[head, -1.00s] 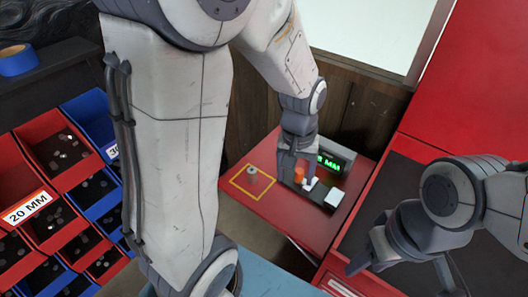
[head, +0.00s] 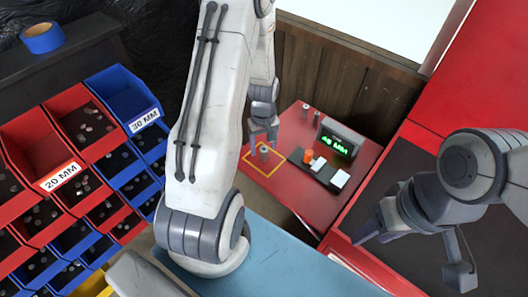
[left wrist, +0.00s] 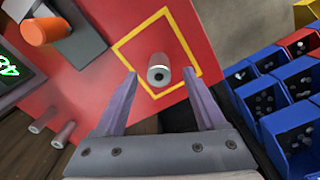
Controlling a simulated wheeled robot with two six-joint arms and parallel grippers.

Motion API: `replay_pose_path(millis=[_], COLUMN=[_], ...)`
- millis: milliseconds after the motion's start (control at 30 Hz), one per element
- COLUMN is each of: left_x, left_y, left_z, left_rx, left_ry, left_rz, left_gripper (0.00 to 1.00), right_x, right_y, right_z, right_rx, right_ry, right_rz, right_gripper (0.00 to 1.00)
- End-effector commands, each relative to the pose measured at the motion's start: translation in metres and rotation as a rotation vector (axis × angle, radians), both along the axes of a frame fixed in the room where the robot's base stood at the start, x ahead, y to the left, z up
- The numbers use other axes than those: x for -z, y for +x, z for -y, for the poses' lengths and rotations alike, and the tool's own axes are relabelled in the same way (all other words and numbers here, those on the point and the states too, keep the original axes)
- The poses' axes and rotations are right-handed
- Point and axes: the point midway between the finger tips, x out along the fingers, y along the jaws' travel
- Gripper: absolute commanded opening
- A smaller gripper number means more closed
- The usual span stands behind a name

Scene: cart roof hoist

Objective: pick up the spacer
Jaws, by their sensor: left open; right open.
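The spacer (head: 264,150), a short grey cylinder with a hole in its end, stands inside the yellow square outline (head: 250,164) on the red table. In the left wrist view the spacer (left wrist: 159,74) shows between my two fingertips. My left gripper (head: 263,137) is open over it, with a finger on either side. My right gripper (head: 370,232) is open and empty at the right, away from the spacer.
Two thin grey cylinders (head: 304,110) stand behind. Red and blue bins (head: 85,125) fill the left.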

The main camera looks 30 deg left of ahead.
Motion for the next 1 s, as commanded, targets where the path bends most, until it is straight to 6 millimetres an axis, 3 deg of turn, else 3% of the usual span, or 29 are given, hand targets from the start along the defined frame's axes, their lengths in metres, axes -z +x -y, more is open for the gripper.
replay_pose_path(millis=[233,567,767,1000], left_x=[0.03,0.037,0.036,0.036], left_y=[-0.001,0.0,0.0,0.0], left_z=[0.002,0.002,0.002,0.002], left_rx=[0.001,0.001,0.001,0.001], left_ry=[-0.001,0.0,0.0,0.0], left_rz=[-0.003,0.0,0.0,0.0], left_gripper=[0.72,0.72,0.0,0.0], right_x=[-0.013,-0.013,-0.013,-0.013], right_y=[0.0,0.0,0.0,0.0], right_z=[0.0,0.0,0.0,0.0], right_rx=[0.001,0.001,0.001,0.001], right_ry=[0.0,0.0,0.0,0.0], right_rz=[0.0,0.0,0.0,0.0], right_gripper=[0.5,0.5,0.5,0.5])
